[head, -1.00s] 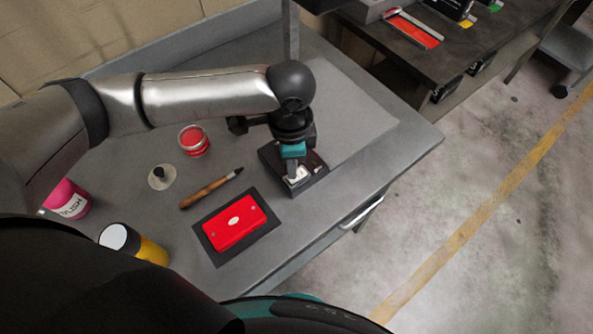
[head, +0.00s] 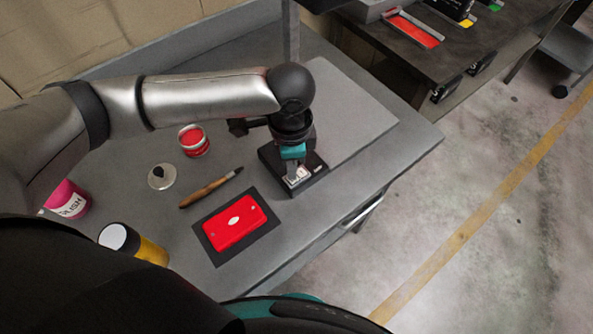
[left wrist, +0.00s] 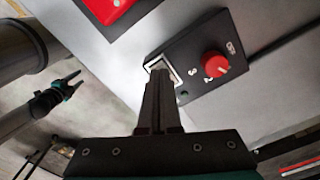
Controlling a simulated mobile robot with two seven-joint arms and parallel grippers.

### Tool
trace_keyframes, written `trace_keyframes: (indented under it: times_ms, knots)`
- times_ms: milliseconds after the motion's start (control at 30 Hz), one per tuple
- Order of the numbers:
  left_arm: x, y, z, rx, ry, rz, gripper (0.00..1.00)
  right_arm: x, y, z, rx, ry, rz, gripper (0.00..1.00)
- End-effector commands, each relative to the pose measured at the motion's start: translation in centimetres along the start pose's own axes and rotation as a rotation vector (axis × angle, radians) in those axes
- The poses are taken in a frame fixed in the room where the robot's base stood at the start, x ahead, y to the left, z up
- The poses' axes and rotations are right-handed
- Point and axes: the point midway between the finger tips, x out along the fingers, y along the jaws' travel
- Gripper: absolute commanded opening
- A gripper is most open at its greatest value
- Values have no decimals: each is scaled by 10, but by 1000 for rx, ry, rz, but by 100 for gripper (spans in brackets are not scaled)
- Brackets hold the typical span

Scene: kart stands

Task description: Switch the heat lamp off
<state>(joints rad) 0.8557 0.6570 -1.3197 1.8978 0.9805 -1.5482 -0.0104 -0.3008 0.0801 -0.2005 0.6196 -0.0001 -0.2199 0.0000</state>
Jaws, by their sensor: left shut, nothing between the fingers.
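A black control box (head: 312,184) sits on the grey bench near its front edge. In the left wrist view the box (left wrist: 225,35) carries a red knob (left wrist: 215,64) with numbers beside it, a small dark green indicator and a white-framed switch (left wrist: 160,62). My left gripper (head: 292,171) is shut and empty, pointing down at the switch. Its fingertips (left wrist: 160,70) cover most of the switch, so its position is hidden; contact cannot be told for sure. A grey post (head: 290,32) rises behind, with a dark part at the top edge. My right gripper (left wrist: 66,87) is open and empty, away from the box.
A red plate on a dark mat (head: 235,225), a brush (head: 211,188), a red tin (head: 194,141) and a round lid (head: 161,177) lie left of the box. A pink pot (head: 68,200) and yellow container (head: 135,243) stand further left. A pale panel (head: 350,115) lies behind the box.

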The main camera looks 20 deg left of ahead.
Motion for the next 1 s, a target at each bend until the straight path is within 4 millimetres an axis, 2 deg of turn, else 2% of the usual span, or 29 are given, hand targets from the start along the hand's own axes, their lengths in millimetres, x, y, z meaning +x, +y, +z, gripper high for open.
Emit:
trace_keyframes:
  times_ms: [1000]
  knots:
    - [14, 1, 0, 1, 1, 2, 0, 4, 0, 0, 1, 1, 1, 50]
